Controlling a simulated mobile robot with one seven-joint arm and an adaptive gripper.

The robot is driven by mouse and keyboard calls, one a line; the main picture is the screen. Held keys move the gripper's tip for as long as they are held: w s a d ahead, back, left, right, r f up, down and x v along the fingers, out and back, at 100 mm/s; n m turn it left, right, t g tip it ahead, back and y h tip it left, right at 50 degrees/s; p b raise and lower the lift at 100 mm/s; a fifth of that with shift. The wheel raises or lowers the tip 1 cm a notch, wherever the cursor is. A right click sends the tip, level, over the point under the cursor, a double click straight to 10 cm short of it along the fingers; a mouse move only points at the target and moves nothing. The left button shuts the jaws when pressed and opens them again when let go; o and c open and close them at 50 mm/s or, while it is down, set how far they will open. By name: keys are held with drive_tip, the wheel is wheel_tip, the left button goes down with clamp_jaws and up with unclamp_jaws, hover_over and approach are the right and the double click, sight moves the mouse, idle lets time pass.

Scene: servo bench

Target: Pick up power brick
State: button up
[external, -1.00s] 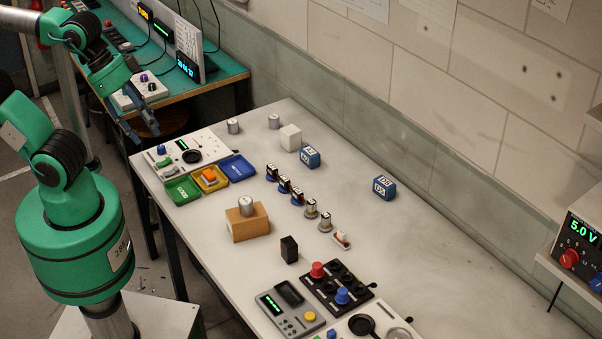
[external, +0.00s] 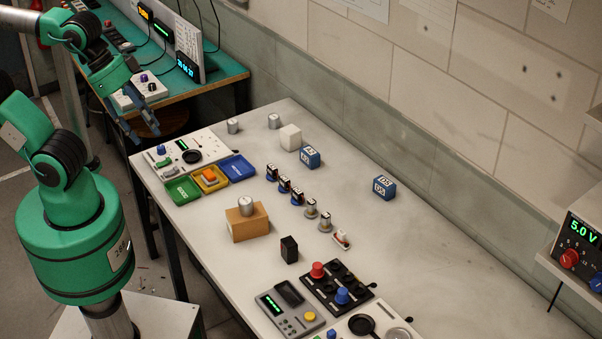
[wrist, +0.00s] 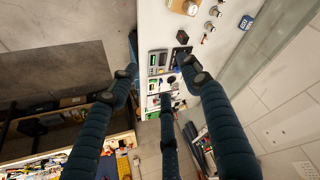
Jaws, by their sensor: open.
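A small upright black block, which looks like the power brick (external: 289,249), stands on the white bench near its middle front, just behind the black panel with red and blue knobs. In the wrist view the black block (wrist: 182,37) shows near the top, beyond the fingers. My gripper (external: 146,115) is raised at the upper left, near the bench's far left corner and well away from the block. In the wrist view my gripper (wrist: 158,75) has its dark fingers spread, with nothing held between them.
A tan block (external: 247,226) with a metal cylinder on it stands left of the black block. Several small knobs and cylinders line the bench behind it. A grey meter (external: 290,310) sits in front. Blue blocks (external: 384,188) stand farther back. The bench's right rear is clear.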

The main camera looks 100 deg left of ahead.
drive_tip(key=shift+o, duration=0.3)
drive_tip(key=shift+w, duration=0.1)
drive_tip(key=n+g+p, duration=0.1)
drive_tip(key=n+g, duration=0.5)
drive_tip(key=n, duration=0.2)
hover_over(289, 241)
wheel_tip(289, 241, down, 26)
drive_tip(key=shift+d+f, duration=0.15)
drive_tip(key=shift+f, duration=0.2)
drive_tip(key=shift+f, duration=0.15)
drive_tip(key=shift+f+b, duration=0.4)
drive_tip(key=shift+f, duration=3.75)
